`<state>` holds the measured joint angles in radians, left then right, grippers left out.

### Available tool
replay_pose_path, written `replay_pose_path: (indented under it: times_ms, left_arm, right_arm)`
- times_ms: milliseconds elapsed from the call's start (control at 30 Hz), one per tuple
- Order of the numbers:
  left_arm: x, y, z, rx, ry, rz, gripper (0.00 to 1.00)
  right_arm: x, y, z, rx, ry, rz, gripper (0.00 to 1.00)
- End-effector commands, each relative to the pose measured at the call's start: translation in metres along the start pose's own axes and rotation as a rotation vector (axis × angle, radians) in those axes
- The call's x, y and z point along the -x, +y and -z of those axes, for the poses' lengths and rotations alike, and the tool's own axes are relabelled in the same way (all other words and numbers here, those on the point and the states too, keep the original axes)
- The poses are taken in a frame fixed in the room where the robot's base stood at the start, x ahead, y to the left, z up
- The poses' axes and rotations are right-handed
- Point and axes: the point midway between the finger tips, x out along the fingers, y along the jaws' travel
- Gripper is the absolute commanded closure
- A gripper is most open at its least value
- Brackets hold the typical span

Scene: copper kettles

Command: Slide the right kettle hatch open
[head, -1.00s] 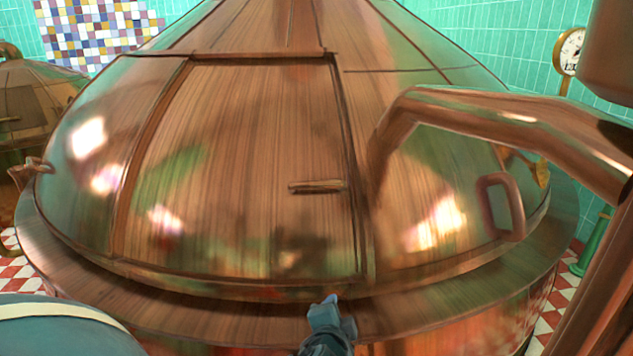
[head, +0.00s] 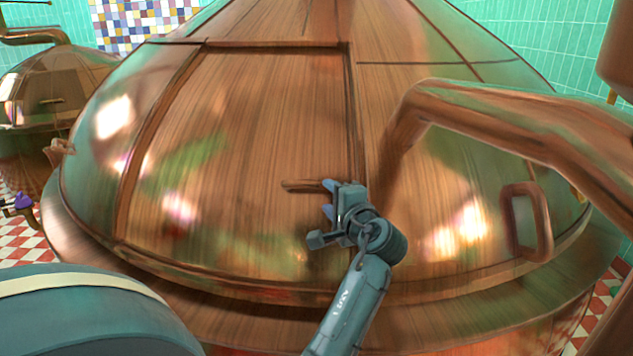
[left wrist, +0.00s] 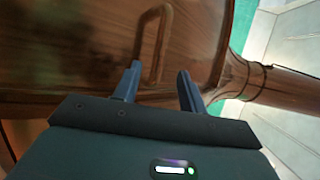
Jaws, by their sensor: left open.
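The large copper kettle (head: 230,20) fills the head view. Its hatch (head: 240,110) is a broad panel framed by raised copper strips, and no opening shows. A short bar handle (head: 300,186) sits on the hatch's lower right part. My left gripper (head: 328,199) is open at the right end of this handle. In the left wrist view, the looped handle (left wrist: 167,40) stands ahead of my open left gripper (left wrist: 157,78), nearer the left finger; I cannot tell whether they touch. My right gripper is not in view.
A thick copper pipe (head: 500,108) arches over the kettle's right side. A second looped handle (head: 542,220) is at the lower right. A smaller copper kettle (head: 60,80) stands at the back left. A small purple-topped item (head: 23,201) shows at the left edge.

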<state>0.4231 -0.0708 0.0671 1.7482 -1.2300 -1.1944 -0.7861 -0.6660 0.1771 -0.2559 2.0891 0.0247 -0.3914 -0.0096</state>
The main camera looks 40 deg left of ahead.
Motion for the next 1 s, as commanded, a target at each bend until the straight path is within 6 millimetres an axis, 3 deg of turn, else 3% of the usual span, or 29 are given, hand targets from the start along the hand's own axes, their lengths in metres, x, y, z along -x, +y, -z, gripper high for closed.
replay_pose_path:
  times_ms: [200,433,600,900,1000]
  left_arm:
    - [-0.049,-0.002,-0.001,-0.001,-0.002,0.001,0.59]
    - [-0.085,-0.001,0.000,-0.001,0.000,0.002,0.59]
    - [-0.097,0.000,0.000,0.001,0.001,0.001,0.59]
    - [-0.099,0.000,0.000,0.001,0.001,0.001,0.59]
    - [-0.099,0.000,0.000,0.001,0.001,0.001,0.67]
  right_arm:
    - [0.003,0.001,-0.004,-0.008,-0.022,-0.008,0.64]
    - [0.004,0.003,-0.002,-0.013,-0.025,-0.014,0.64]
    - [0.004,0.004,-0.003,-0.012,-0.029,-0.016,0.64]
    - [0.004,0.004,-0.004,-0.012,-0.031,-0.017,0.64]
    - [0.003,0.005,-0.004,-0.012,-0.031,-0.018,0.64]
